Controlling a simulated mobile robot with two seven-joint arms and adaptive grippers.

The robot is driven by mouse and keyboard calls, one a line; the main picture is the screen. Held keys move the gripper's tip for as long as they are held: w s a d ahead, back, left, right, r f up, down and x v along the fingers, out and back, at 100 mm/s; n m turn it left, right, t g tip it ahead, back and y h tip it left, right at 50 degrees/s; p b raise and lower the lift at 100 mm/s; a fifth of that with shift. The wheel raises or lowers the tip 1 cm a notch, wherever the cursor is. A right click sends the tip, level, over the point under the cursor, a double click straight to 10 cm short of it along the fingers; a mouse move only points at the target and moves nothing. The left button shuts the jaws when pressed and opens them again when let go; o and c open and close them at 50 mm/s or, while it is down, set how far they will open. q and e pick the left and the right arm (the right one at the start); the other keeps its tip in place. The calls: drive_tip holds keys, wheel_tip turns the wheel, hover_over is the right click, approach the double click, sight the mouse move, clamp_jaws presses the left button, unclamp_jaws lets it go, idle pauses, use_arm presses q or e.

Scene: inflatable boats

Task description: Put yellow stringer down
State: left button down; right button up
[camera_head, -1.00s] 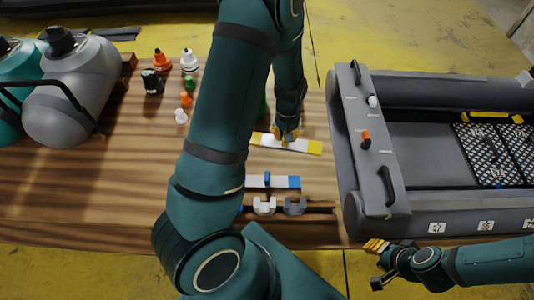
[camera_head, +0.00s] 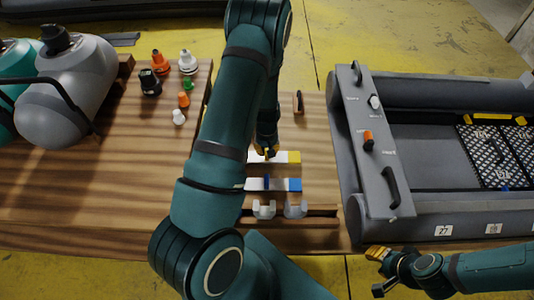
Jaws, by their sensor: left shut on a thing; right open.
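The yellow stringer (camera_head: 283,157) is a white bar with a yellow end, lying level just behind a similar white bar with a blue end (camera_head: 284,185). My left gripper (camera_head: 266,153) is shut on the yellow stringer near its middle. My arm hides the left part of both bars. I cannot tell whether the yellow stringer touches the wooden table (camera_head: 308,150). My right gripper (camera_head: 377,253) is open and empty at the table's front edge, near the grey inflatable boat (camera_head: 350,215).
Two light grey clips (camera_head: 295,208) stand at the front by a dark slot. A small dark tool (camera_head: 298,102) lies at the back. The table right of the bars is clear.

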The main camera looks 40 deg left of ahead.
use_arm(q)
drive_tip(key=shift+f, duration=0.95)
drive_tip(key=shift+f+b, duration=0.15)
drive_tip(key=shift+b, duration=0.15)
drive_tip(key=c, duration=1.1)
unclamp_jaws()
drive_tip(key=shift+r+p, duration=0.3)
drive_tip(key=shift+r, duration=0.15)
wheel_tip(320, 180, up, 12)
drive_tip(key=p, duration=0.3)
drive_tip(key=shift+f, duration=0.25)
